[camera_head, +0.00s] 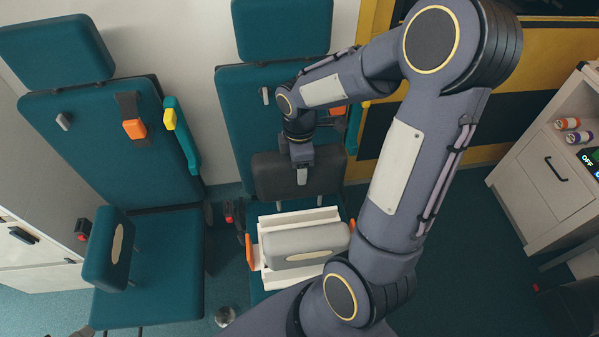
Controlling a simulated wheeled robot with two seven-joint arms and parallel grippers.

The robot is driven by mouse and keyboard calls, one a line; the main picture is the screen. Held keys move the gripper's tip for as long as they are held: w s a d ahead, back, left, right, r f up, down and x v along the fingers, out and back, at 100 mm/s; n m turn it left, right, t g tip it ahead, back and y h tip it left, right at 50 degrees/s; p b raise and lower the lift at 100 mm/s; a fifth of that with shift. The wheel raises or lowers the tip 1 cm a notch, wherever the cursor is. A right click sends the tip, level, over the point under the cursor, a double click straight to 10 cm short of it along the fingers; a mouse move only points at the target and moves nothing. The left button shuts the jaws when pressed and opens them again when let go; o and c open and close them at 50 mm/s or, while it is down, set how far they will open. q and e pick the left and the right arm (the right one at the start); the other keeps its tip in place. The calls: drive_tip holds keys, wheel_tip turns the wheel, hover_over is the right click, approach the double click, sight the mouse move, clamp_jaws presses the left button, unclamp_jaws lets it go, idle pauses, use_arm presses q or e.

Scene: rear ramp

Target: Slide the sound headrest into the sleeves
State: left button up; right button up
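A dark grey headrest-like pad (268,177) is upright in front of the right seat's backrest. My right gripper (302,176) points down at its top middle, with one pale finger over its front face. The other finger is hidden, so its grip is unclear. A lighter grey pad (305,240) lies in a white slatted rack (290,217) on the right seat. A teal pad with a beige patch (110,250) stands on the left seat. Teal headrests top the left seat (55,50) and right seat (280,28). My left gripper is out of view.
My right arm crosses the middle and right. The left seat has an orange buckle (134,128) and a teal armrest with a yellow tip (182,140). A white cabinet (550,170) stands at right, with small cans (568,124) on its shelf.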

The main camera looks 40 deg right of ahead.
drive_tip(key=shift+r, duration=0.9)
drive_tip(key=shift+r+p, duration=3.9)
drive_tip(key=shift+r, duration=0.5)
